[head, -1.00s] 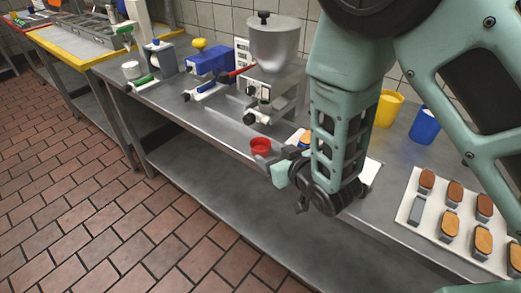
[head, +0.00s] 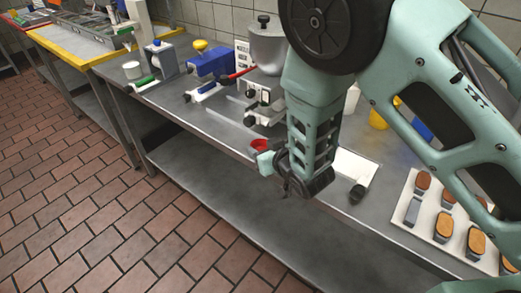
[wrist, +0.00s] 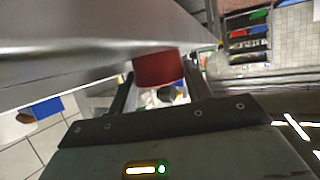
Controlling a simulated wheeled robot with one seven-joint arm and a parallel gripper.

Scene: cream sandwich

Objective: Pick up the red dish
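The small red dish (head: 259,145) sits near the front edge of the steel table in the head view, its lower part hidden by my gripper. My gripper (head: 264,161) is right at the dish, low and at the table's front edge. In the wrist view the red dish (wrist: 158,68) shows at the far end of my gripper (wrist: 157,88), in line with the space between the two dark fingers. The fingers stand apart, one to each side of the dish. I cannot make out firm contact with it.
The steel table (head: 212,122) has its front edge close to my gripper. A hopper machine (head: 268,55) and a blue device (head: 209,62) stand behind. A white board (head: 350,168) lies to the right, and a tray (head: 425,228) of oval pieces further right.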

